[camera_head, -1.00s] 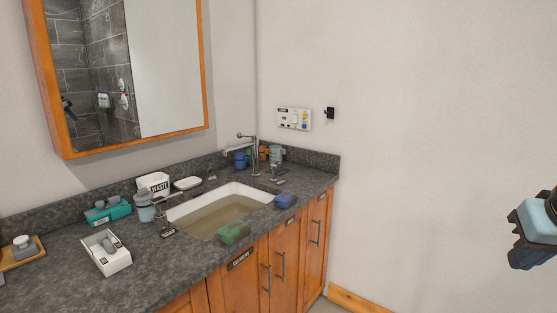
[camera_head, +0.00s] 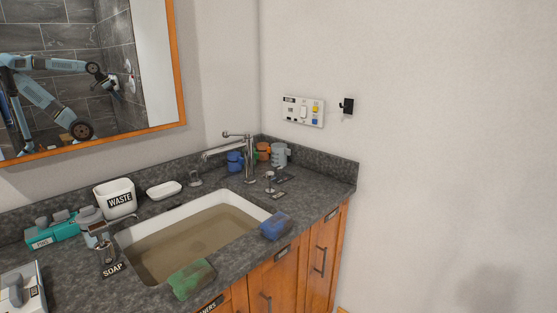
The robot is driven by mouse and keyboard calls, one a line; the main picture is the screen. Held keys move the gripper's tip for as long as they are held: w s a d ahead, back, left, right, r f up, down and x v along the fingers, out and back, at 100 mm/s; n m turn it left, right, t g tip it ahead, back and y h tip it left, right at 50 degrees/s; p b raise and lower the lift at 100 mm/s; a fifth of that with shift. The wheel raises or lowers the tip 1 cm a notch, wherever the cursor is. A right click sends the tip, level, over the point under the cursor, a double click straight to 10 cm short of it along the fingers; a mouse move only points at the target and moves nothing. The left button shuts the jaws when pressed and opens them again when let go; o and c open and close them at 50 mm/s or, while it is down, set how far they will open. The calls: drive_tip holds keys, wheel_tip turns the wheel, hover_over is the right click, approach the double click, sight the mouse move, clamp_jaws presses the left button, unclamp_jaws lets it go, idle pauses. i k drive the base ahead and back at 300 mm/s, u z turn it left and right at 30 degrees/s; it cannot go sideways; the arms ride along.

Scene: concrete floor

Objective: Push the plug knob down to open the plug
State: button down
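The sink (camera_head: 128,236) is set in the dark grey counter and holds murky brownish water; its bottom and the plug are hidden. A small metal knob (camera_head: 270,176) stands upright on the counter right of the faucet, with a dark label beside it. Another low metal fitting (camera_head: 195,178) sits left of the faucet. I cannot read which one is the plug knob. The chrome faucet (camera_head: 249,160) stands behind the sink with its spout over it. My gripper is not directly in view; the mirror reflects my blue-grey arm, but its fingers are too unclear to judge.
A blue sponge (camera_head: 276,226) and a green sponge (camera_head: 191,279) lie on the front rim. A soap dispenser (camera_head: 105,249), waste bin (camera_head: 116,199) and soap dish (camera_head: 164,190) stand left. A switch panel (camera_head: 303,111) and hook (camera_head: 346,106) are on the wall.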

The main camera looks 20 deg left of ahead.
sight(269, 175)
drive_tip(key=u, duration=0.3)
drive_tip(key=i, duration=0.9)
drive_tip(key=u, duration=1)
drive_tip(key=i, duration=0.45)
drive_tip(key=u, duration=0.25)
drive_tip(key=k, duration=0.85)
drive_tip(key=u, duration=0.2)
drive_tip(key=i, duration=0.85)
drive_tip(key=z, duration=0.1)
